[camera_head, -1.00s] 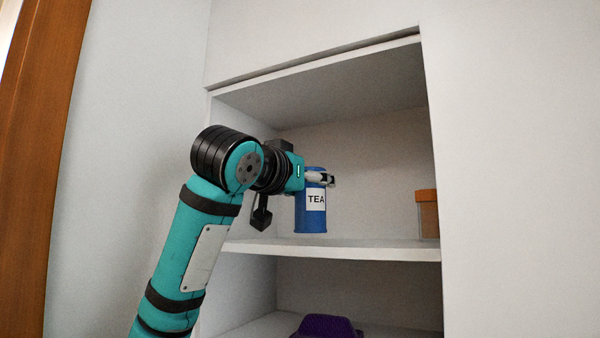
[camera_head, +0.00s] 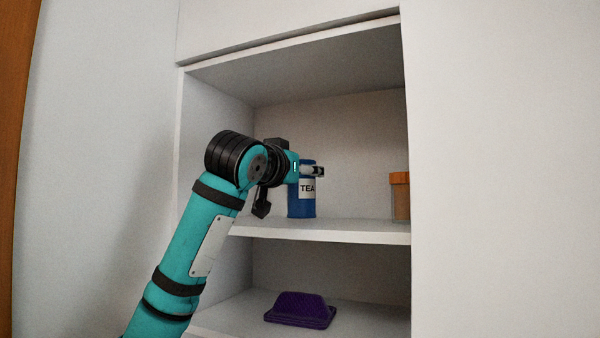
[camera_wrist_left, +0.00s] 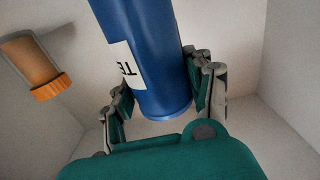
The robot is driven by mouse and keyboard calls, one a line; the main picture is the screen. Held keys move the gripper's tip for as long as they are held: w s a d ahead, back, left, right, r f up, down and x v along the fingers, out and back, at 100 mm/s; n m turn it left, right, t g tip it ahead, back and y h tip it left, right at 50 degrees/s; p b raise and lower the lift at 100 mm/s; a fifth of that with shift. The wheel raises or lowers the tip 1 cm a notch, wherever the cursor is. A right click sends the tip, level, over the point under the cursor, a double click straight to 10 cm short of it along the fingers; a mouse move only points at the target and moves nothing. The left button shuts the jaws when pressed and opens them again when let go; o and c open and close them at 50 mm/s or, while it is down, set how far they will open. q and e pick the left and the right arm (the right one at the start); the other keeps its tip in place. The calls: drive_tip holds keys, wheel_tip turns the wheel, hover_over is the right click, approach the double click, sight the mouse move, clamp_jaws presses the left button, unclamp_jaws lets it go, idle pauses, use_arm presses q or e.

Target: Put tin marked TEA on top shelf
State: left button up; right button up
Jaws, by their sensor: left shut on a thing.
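The blue tin marked TEA (camera_head: 302,209) is upright at the top shelf (camera_head: 340,230) in the head view. Its base appears at the shelf surface, but I cannot tell whether it touches. My left gripper (camera_head: 314,170) is shut on the tin near its upper part. In the left wrist view, the tin (camera_wrist_left: 150,60) lies between the two fingers of the left gripper (camera_wrist_left: 160,95), with its white label partly visible. My right gripper is in neither view.
A jar with an orange lid (camera_head: 400,180) stands at the right end of the top shelf; it also shows in the left wrist view (camera_wrist_left: 30,60). Shelf space between tin and jar is clear.

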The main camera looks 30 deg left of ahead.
use_arm(q)
drive_tip(key=shift+f+b, duration=0.5)
drive_tip(key=shift+f, duration=0.1)
drive_tip(key=o, duration=1.8)
drive_tip(key=shift+s, duration=0.1)
drive_tip(key=shift+s+b, duration=0.55)
drive_tip(key=shift+s, duration=0.25)
drive_tip(key=s+b, duration=0.2)
drive_tip(key=s, duration=0.2)
drive_tip(key=shift+s+d, duration=0.15)
drive_tip(key=shift+d, duration=0.05)
drive_tip(key=shift+s+d+b, duration=0.2)
drive_tip(key=shift+s+b, duration=1.25)
drive_tip(key=shift+s, duration=2.55)
